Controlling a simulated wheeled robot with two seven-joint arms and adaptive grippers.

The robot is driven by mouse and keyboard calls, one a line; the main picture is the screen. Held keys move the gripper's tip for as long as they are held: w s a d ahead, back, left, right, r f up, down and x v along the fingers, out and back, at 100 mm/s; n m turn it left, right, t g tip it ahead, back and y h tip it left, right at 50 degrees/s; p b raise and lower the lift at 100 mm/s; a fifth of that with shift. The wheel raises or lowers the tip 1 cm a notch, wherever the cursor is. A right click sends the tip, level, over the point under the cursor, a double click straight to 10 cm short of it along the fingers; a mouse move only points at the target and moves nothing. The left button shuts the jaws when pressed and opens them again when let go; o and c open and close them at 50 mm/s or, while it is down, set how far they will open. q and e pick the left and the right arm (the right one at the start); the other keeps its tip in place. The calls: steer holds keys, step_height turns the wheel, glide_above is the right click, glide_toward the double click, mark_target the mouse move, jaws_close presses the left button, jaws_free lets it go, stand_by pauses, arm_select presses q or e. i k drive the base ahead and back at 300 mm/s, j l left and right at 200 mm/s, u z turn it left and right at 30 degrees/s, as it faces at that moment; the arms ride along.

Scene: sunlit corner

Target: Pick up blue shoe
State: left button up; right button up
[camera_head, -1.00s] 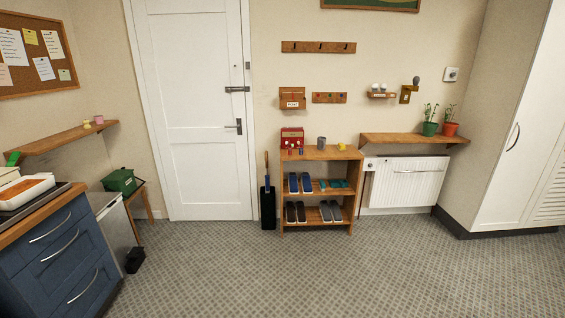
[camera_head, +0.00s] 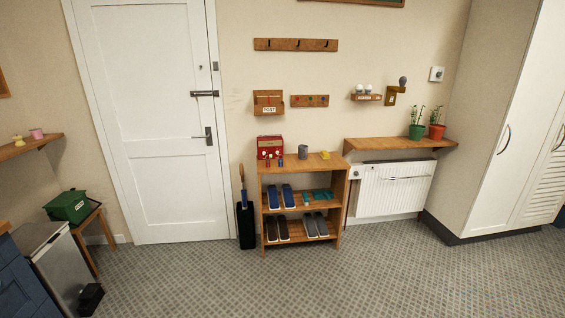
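A pair of blue shoes stands on the middle shelf of a wooden shoe rack (camera_head: 302,169), at the left side of that shelf. The left blue shoe (camera_head: 273,198) and the right blue shoe (camera_head: 288,196) are side by side, apart from the other things there. Neither of my grippers shows in the head view.
Teal items (camera_head: 321,195) share the middle shelf; dark shoes (camera_head: 283,228) and grey shoes (camera_head: 315,225) are below. A red box (camera_head: 270,147) and grey cup (camera_head: 303,152) stand on top. A black bin (camera_head: 246,226) is left of the rack. The floor ahead is clear.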

mark_target(273, 194)
steer(key=i+z, duration=0.4)
steer(key=i, duration=0.4)
steer(key=i+j+z, duration=0.1)
steer(key=i+z, duration=0.15)
steer(key=i, duration=0.6)
steer(key=i+u, duration=0.15)
steer(key=i, duration=0.75)
steer(key=i+l+u, duration=0.15)
steer(key=i, duration=0.25)
steer(key=i+l+u, duration=0.15)
steer(key=i, duration=0.2)
